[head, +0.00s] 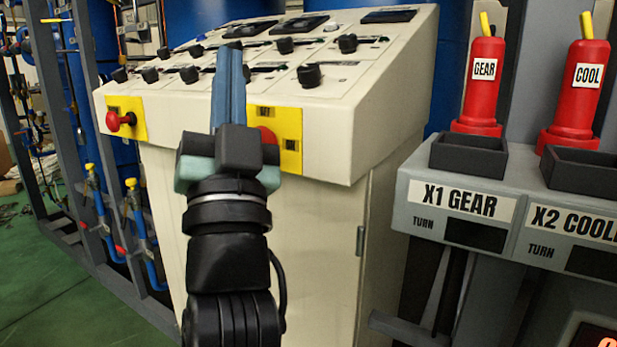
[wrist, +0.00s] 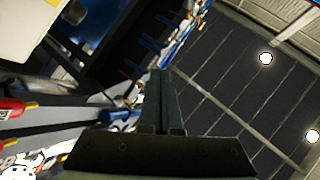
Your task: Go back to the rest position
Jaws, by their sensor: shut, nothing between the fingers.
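My gripper (head: 230,60) points up in front of the cream control console (head: 250,220) in the head view. Its two blue-grey fingers are together with nothing between them. They overlap the console's sloped panel in the picture; whether they touch it I cannot tell. In the wrist view, the shut fingers (wrist: 161,95) stand up in the middle, with dark ceiling panels and lamps behind them.
The console has black knobs, a red button (head: 120,121) on a yellow plate at left, and another partly behind my gripper. At right, red GEAR (head: 483,85) and COOL (head: 577,95) bottles stand by a grey labelled stand (head: 450,225). Blue pipework and green floor (head: 60,290) lie left.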

